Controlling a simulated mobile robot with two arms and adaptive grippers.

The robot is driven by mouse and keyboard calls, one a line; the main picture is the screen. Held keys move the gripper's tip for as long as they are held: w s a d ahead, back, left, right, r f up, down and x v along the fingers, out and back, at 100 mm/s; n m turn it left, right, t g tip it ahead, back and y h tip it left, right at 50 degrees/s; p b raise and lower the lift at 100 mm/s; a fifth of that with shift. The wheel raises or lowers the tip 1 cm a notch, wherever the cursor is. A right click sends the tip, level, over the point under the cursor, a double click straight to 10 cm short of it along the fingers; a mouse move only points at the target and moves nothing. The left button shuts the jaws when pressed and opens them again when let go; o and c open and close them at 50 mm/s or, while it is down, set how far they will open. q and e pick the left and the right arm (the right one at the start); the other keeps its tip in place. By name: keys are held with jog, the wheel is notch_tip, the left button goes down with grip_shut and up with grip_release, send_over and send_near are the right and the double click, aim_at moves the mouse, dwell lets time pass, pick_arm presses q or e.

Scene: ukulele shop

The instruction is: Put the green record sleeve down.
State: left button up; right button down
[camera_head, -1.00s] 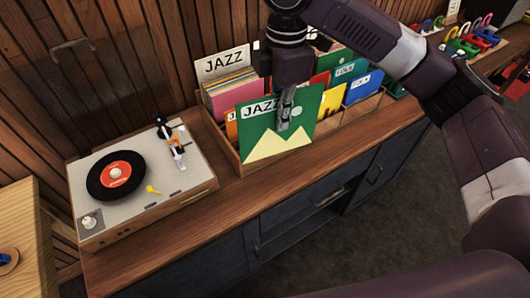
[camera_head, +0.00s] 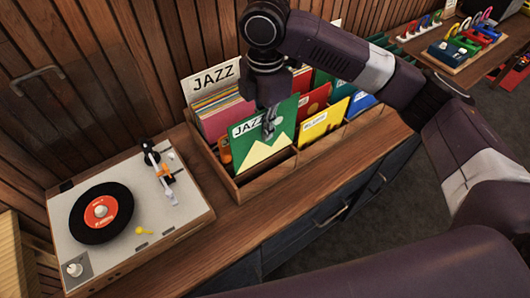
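The green record sleeve (camera_head: 247,150), with a yellow mountain shape and a white JAZZ label, stands tilted in the front left compartment of the wooden record crate (camera_head: 267,177). Its lower edge is behind the crate's front wall; I cannot tell whether it touches the bottom. My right gripper (camera_head: 269,133) reaches down from above at the sleeve's upper middle. Its narrow fingers look closed on the sleeve and cover part of its face. My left gripper is not in view.
A turntable (camera_head: 150,238) with a black record (camera_head: 88,226) stands left of the crate on the wooden cabinet top (camera_head: 215,225). Other sleeves, including a yellow one (camera_head: 322,122), fill the crate around and behind. A tall JAZZ card (camera_head: 213,77) stands behind. Bare cabinet top lies in front.

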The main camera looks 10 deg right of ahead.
send_over(265, 156)
jog(key=f, duration=0.4)
jog(key=shift+w+f, duration=0.1)
jog(key=shift+w, duration=0.1)
notch_tip(265, 156, down, 2)
jog(key=shift+p, duration=0.35)
notch_tip(265, 156, down, 3)
jog(key=shift+f+p, duration=0.2)
jog(key=shift+p, duration=0.15)
jog(key=shift+f, duration=0.35)
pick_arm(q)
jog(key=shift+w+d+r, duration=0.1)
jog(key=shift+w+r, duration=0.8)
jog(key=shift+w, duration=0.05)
pick_arm(e)
jog(key=shift+f, duration=0.1)
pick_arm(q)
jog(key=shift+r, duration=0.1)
pick_arm(e)
jog(key=shift+f, duration=0.45)
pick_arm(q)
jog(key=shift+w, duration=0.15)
pick_arm(e)
jog(key=c, duration=2.2)
grip_release()
